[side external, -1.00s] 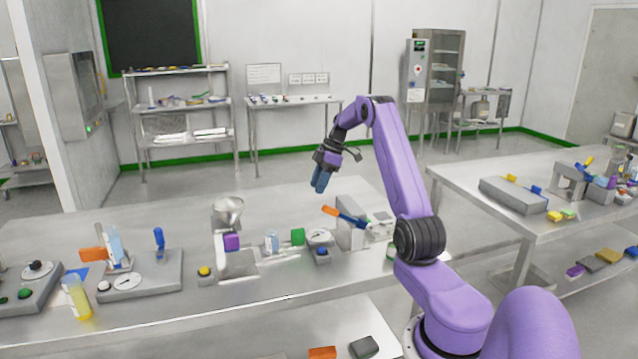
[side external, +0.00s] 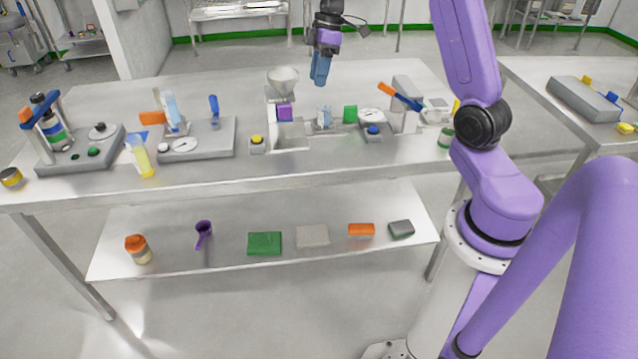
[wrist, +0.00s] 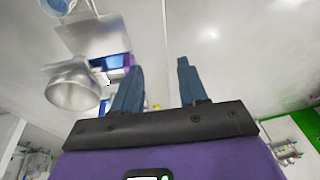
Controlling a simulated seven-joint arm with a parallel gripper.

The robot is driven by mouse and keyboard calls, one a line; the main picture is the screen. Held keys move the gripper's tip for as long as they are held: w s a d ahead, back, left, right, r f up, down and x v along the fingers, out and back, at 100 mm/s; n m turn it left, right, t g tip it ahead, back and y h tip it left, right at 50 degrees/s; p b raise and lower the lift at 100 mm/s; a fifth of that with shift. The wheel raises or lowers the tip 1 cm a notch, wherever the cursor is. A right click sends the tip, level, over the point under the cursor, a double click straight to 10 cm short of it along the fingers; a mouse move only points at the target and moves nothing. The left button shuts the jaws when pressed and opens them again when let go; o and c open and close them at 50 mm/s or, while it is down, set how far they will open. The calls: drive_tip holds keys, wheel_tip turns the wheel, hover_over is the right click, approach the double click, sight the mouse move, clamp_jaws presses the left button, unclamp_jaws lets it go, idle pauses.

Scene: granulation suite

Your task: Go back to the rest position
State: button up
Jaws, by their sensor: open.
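My gripper (side external: 320,70) hangs in the air above the back of the steel table, fingers pointing down, to the right of the metal funnel (side external: 283,80). In the wrist view its two blue fingers (wrist: 157,88) are spread apart with nothing between them. The funnel also shows at the left of the wrist view (wrist: 75,86). My gripper touches nothing on the table (side external: 200,90).
Lever fixtures stand at left. A lower shelf (side external: 180,262) holds several items. The table's back strip is clear.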

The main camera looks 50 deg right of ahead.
drive_tip(key=s+a+r+n+g+h, duration=0.1)
drive_tip(key=s+a, duration=0.6)
drive_tip(key=a, duration=0.2)
drive_tip(key=s+a+r+h, duration=0.1)
drive_tip(key=s+a, duration=0.6)
drive_tip(key=a, duration=0.3)
drive_tip(key=s+f+n, duration=0.1)
drive_tip(key=s, duration=0.8)
drive_tip(key=s+a+f, duration=0.1)
drive_tip(key=s, duration=0.8)
drive_tip(key=shift+s+a+f+n+t+h, duration=0.3)
drive_tip(key=shift+s+n, duration=0.1)
